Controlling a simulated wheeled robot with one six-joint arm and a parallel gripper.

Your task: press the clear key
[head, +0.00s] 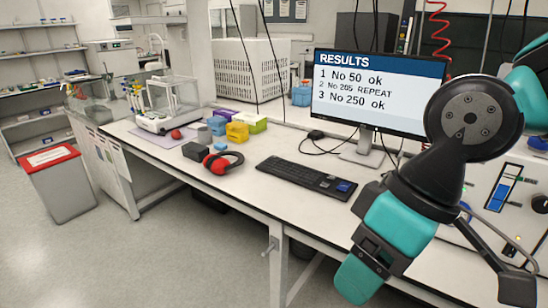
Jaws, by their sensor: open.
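A black keyboard (306,178) lies on the white bench, with a blue patch (343,187) at its right end. No key marking is readable, so I cannot tell which key is the clear key. The monitor (378,92) behind it shows RESULTS: "1 No 50 ok", "2 No 205 REPEAT", "3 No 250 ok". My teal and black arm fills the right side, in front of the monitor's right edge and the bench. Of my gripper (513,286), what seems to be a black finger shows at the lower right, apart from the keyboard; the rest is hidden or unclear.
A white instrument (497,190) with a blue gauge and knobs stands at the right, partly behind my arm. Red headphones (223,161), a dark grey box (196,151) and coloured boxes (237,131) lie left of the keyboard. The bench front between headphones and keyboard is clear.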

